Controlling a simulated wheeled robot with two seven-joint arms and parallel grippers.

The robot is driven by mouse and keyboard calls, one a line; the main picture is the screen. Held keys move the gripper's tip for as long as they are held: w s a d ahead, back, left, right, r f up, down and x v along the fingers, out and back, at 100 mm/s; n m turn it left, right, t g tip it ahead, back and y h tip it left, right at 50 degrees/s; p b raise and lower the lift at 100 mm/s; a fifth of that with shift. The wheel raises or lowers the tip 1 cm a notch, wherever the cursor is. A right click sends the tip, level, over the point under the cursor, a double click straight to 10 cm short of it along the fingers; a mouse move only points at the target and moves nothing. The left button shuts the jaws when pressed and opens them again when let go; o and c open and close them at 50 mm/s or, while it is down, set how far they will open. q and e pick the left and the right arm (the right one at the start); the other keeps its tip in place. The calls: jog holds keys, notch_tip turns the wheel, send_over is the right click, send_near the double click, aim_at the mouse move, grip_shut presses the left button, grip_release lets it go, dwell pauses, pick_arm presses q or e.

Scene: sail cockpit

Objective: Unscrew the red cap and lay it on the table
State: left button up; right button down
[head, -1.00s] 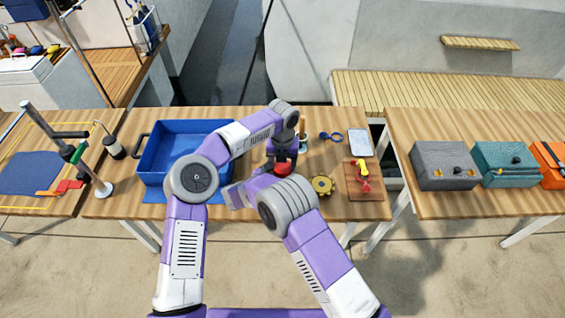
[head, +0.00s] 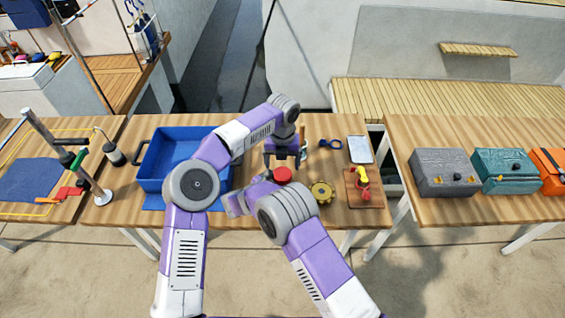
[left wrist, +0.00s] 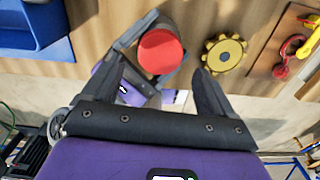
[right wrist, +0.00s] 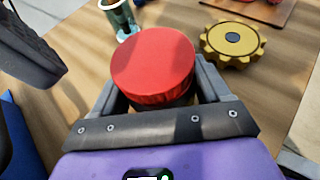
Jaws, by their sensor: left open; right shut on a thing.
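The red cap (head: 283,174) sits on top of a dark jar whose body is mostly hidden. The cap shows in the left wrist view (left wrist: 160,51) and in the right wrist view (right wrist: 153,67). My right gripper (right wrist: 160,88) is shut on the jar below the cap, with a finger on each side. My left gripper (head: 281,158) is open and empty, pointing down above and slightly behind the cap, apart from it. Its spread fingers also show in the left wrist view (left wrist: 155,70). The wooden table (head: 225,213) is under both.
A blue bin (head: 150,162) stands on the left. A yellow gear-like disc (head: 321,192) lies close right of the jar. Farther right are a board (head: 369,199) with a red and yellow fitting, blue shackle-like rings (head: 330,144) and a pale tray (head: 359,150). Some bare table lies around the disc.

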aim_at(282, 174)
pick_arm(q)
jog(key=n, duration=0.2)
jog(key=a+n, duration=0.1)
jog(key=n, duration=0.1)
jog(key=shift+w+a+f+n+y, duration=0.1)
jog(key=shift+w+a+n+y, duration=0.05)
jog(key=shift+n+y, duration=0.15)
jog(key=w+a+r+n+y, duration=0.15)
jog(key=a+n, duration=0.35)
jog(key=n, duration=1.1)
jog(key=d+n, duration=0.2)
jog(key=s+d+r+n+h, duration=0.1)
jog(key=n, duration=0.1)
jog(key=d+n+h, duration=0.1)
jog(key=d+n, duration=0.1)
jog(key=shift+s+d+r+n, duration=0.3)
jog(key=shift+d+r+n, duration=0.05)
jog(key=shift+r+n, duration=0.05)
jog(key=shift+s+d, duration=0.1)
jog(key=shift+d, duration=0.15)
jog(key=shift+f, duration=3.95)
